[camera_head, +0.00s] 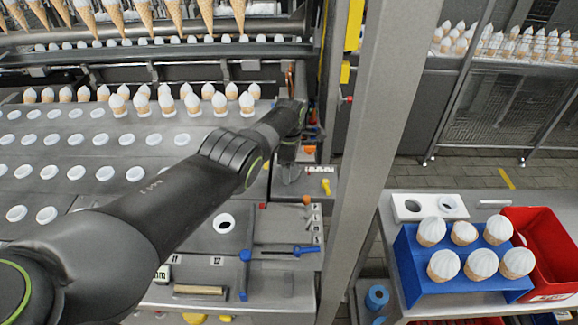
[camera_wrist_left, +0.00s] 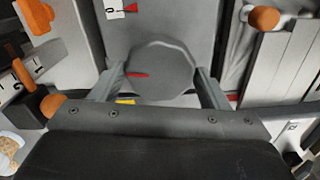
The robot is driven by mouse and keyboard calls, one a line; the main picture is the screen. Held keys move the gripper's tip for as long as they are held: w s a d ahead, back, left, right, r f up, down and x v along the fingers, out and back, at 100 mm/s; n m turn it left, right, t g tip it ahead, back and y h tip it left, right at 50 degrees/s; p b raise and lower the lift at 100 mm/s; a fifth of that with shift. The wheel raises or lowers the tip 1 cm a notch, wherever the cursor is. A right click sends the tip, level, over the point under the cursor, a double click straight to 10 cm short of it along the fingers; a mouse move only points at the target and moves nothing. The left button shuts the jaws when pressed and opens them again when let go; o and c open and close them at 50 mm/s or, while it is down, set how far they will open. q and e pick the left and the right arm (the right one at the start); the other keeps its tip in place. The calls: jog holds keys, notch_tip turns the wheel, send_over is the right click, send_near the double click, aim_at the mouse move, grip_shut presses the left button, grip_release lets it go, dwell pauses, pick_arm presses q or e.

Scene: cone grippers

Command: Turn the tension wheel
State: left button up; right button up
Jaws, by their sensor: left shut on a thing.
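The tension wheel (camera_wrist_left: 162,65) is a grey round knob with a red mark at its left side in the left wrist view. My left gripper (camera_wrist_left: 160,88) has one finger on each side of the wheel and is shut on it. A grey plate behind the wheel carries a white label with a red pointer (camera_wrist_left: 130,8). In the head view my left arm reaches in from the lower left, and my left gripper (camera_head: 289,174) points down at the right end of the machine. The wheel cannot be made out clearly there. My right gripper is not in view.
Orange knobs (camera_wrist_left: 265,18) flank the wheel. A yellow-handled part (camera_head: 326,186) and blue-handled tool (camera_head: 305,250) lie near the gripper. A grey post (camera_head: 378,140) stands to its right.

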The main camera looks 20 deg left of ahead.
pick_arm(q)
jog(key=shift+w+r, duration=0.15)
jog(key=shift+r, duration=0.05)
jog(key=o, duration=0.7)
jog(key=shift+o, duration=1.4)
jog(key=shift+f, duration=0.1)
notch_tip(320, 180, up, 7)
jog(key=p, duration=0.4)
jog(key=shift+f+p, duration=0.2)
jog(key=shift+p, duration=0.15)
notch_tip(320, 180, up, 11)
jog(key=b, duration=0.1)
jog(key=shift+b, duration=0.35)
jog(key=shift+f, duration=0.2)
